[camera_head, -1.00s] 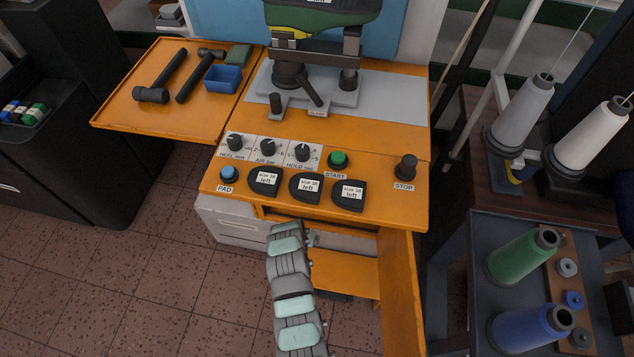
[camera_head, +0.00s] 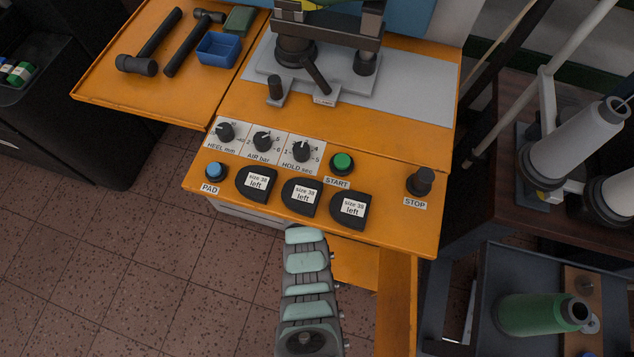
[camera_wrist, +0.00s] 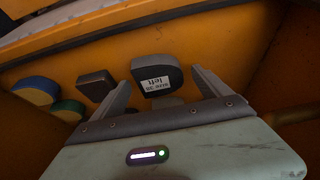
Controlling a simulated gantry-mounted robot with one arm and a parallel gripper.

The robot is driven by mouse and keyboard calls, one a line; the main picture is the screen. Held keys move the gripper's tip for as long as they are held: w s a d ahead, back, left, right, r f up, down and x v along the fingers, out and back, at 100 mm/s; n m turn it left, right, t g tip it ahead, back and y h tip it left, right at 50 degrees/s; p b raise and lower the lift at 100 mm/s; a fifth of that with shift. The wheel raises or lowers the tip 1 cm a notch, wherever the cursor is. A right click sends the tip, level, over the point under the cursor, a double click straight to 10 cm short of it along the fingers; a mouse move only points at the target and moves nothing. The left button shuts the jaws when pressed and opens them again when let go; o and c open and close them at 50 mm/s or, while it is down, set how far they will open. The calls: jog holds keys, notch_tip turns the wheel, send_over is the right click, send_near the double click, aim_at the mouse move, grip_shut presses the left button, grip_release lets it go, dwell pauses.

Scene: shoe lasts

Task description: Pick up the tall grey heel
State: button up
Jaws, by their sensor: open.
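In the wrist view, a dark grey heel (camera_wrist: 170,69) with a white "size 38 left" label lies between and just beyond the fingers of my gripper (camera_wrist: 160,78). The fingers are spread apart, one on each side of it, and I see no grip on it. How tall it is, and whether a finger touches it, I cannot tell. In the head view, my arm reaches down below the front of the orange console, and my gripper is hidden there.
Beside the heel, in the wrist view, are a brown block (camera_wrist: 96,85), a blue-topped piece (camera_wrist: 36,91) and a green-topped piece (camera_wrist: 68,109). Orange walls surround them. Above, the orange console (camera_head: 410,222) carries three dark labelled pieces (camera_head: 302,196), knobs and buttons.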

jog(key=shift+w+f, duration=0.15)
jog(key=shift+f, duration=0.3)
jog(key=shift+c, duration=0.5)
jog(key=c, duration=1.4)
jog(key=shift+r, duration=0.1)
